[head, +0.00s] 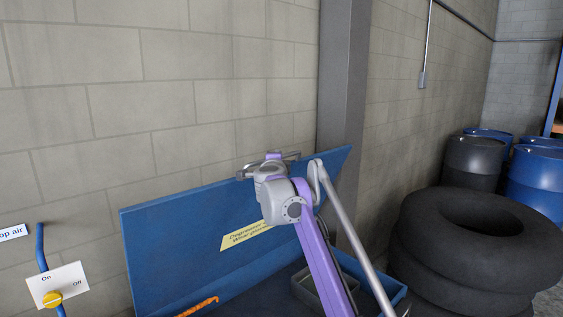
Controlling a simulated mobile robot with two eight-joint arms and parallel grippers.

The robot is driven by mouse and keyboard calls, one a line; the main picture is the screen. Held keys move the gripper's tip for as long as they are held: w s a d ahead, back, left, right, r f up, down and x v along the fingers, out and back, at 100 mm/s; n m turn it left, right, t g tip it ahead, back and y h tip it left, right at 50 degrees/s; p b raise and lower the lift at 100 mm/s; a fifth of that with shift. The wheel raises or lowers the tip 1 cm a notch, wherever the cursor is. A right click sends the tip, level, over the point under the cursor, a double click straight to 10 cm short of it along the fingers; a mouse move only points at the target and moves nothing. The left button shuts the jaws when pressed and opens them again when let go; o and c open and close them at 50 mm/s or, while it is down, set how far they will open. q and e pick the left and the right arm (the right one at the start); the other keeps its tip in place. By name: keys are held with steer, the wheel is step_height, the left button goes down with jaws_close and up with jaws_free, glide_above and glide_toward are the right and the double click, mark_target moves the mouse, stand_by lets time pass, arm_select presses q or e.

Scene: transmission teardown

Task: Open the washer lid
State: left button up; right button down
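The washer lid (165,245) is a blue panel standing raised and leaning back near the block wall. It bears a yellow label (246,236) with partly covered text about degreaser. Below it the washer's open inside shows, with a grey tray (318,293) in it. My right arm, purple and grey, comes up from the bottom, right of centre. My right gripper (268,163) is at the lid's upper edge. My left gripper is out of view.
An orange object (198,307) shows at the bottom edge. A shop-air switch plate (58,284) with a yellow knob stands left. Stacked black tyres (425,245) and drums (473,162) stand right. A grey column (345,90) rises behind the lid.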

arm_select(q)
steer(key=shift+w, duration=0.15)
arm_select(e)
steer(key=shift+w+a+r, duration=0.1)
steer(key=shift+w+a, duration=0.05)
steer(key=shift+w, duration=0.05)
steer(key=c, duration=0.8)
jaws_free()
steer(key=shift+c, duration=0.2)
steer(key=shift+s, duration=0.1)
